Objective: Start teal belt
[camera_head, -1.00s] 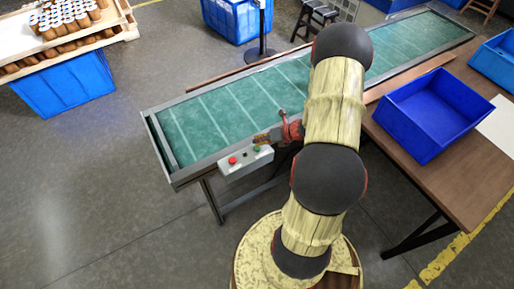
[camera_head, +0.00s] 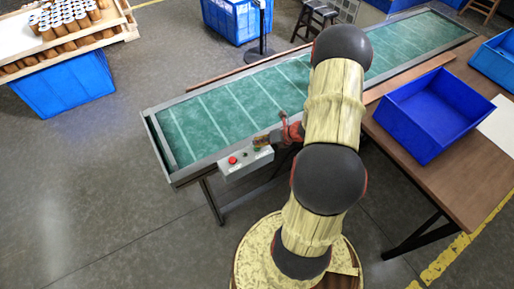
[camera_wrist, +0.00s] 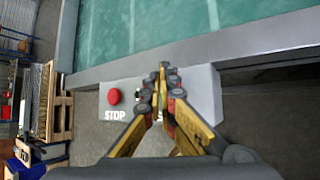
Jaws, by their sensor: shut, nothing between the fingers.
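The teal belt (camera_head: 215,115) is a long conveyor with pale cross stripes, running from front left to back right. On its near side is a pale control box (camera_head: 238,166). The box bears a red button (camera_head: 232,160), which also shows in the wrist view (camera_wrist: 114,96) above the word STOP. A bit of a dark green button (camera_wrist: 138,94) shows beside my fingers, mostly hidden. My gripper (camera_wrist: 163,70) is shut and empty, its yellow fingers over the box right of the red button. In the head view my gripper (camera_head: 262,138) is at the box's right part. I cannot tell whether it touches.
A blue bin (camera_head: 430,110) stands on the brown table (camera_head: 395,150) to the right. At the left, a pallet with several cartridges (camera_head: 65,20) stands above another blue bin (camera_head: 65,88). The floor front left is clear.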

